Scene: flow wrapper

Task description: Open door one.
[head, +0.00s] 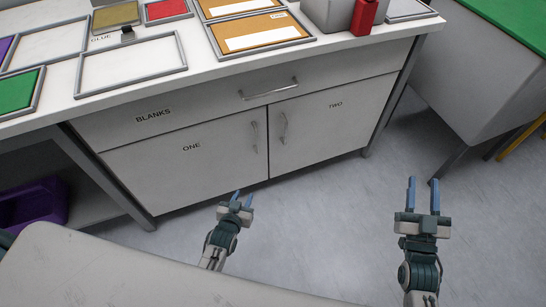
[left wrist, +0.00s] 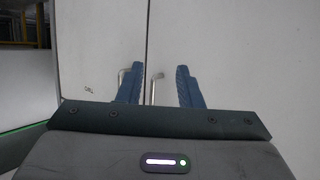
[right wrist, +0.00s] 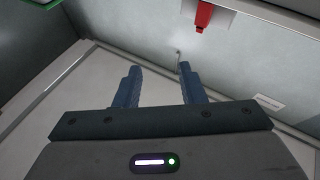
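Door one (head: 185,172) is the white left cabinet door, marked ONE, and looks shut. Its upright bar handle (head: 254,137) is near its right edge, beside the handle of door two (head: 283,127). My left gripper (head: 241,199) is open and empty, in front of and below door one's handle in the head view. In the left wrist view its fingers (left wrist: 158,85) point at the doors, apart from them as far as I can tell. My right gripper (head: 424,195) is open and empty, over the floor at the right.
A drawer marked BLANKS (head: 185,113) with a bar handle (head: 268,90) is above the doors. Framed trays (head: 130,66) and a red object (head: 364,16) are on the worktop. A purple bin (head: 35,203) is at lower left. The floor (head: 310,215) before the cabinet is clear.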

